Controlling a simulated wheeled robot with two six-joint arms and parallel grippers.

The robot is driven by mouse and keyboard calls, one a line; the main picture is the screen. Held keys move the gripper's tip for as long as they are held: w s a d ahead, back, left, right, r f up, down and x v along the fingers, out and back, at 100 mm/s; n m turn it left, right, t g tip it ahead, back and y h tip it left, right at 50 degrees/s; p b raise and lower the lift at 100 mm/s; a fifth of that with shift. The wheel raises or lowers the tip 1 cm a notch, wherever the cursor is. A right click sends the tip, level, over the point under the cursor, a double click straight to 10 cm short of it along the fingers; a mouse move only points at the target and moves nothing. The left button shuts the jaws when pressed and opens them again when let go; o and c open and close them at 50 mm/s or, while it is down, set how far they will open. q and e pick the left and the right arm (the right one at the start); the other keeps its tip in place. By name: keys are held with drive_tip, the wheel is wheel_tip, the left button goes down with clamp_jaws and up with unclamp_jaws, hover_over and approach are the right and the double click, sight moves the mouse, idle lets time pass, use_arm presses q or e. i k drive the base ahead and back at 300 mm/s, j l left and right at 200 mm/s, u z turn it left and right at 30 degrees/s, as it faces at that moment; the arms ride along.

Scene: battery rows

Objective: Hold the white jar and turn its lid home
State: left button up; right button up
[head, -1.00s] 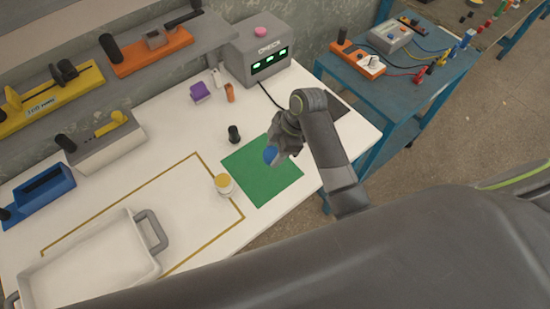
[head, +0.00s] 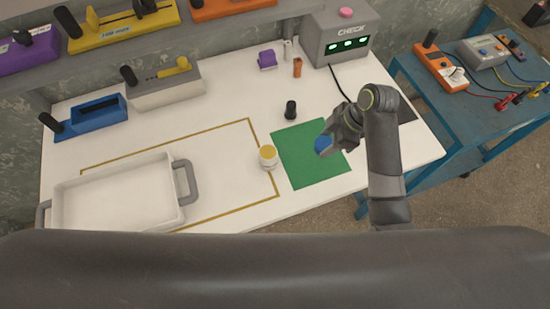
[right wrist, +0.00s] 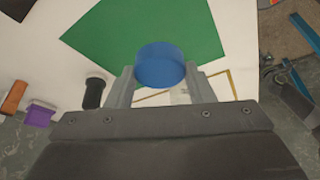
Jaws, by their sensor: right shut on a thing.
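A small white jar (head: 268,161) with a yellow top stands upright on the table in the head view. It is just left of the green mat (head: 303,172), near the corner of the gold outline. My right gripper (head: 328,141) is over the mat, to the right of the jar and apart from it. It is shut on a blue round piece like a lid (head: 323,145). In the right wrist view the blue piece (right wrist: 160,64) sits between the two fingertips. I cannot tell whether it belongs to the white jar. My left gripper is not in view.
A white tray (head: 177,207) with grey handles stands at the left. A black cylinder (head: 290,110) stands behind the mat. Purple and orange pieces, a grey check box (head: 337,45) and its cable are farther back. A blue side table (head: 458,128) stands right. The gold outline's middle is partly clear.

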sight(267, 154)
drive_tip(key=i+l, duration=0.1)
drive_tip(key=l, duration=0.35)
drive_tip(key=i+l, duration=0.1)
drive_tip(key=l, duration=0.3)
drive_tip(key=i+l, duration=0.1)
drive_tip(key=l, duration=0.35)
drive_tip(key=i+l, duration=0.1)
drive_tip(key=l, duration=0.3)
drive_tip(key=i+l, duration=0.1)
drive_tip(key=l, duration=0.35)
drive_tip(key=u, duration=1.85)
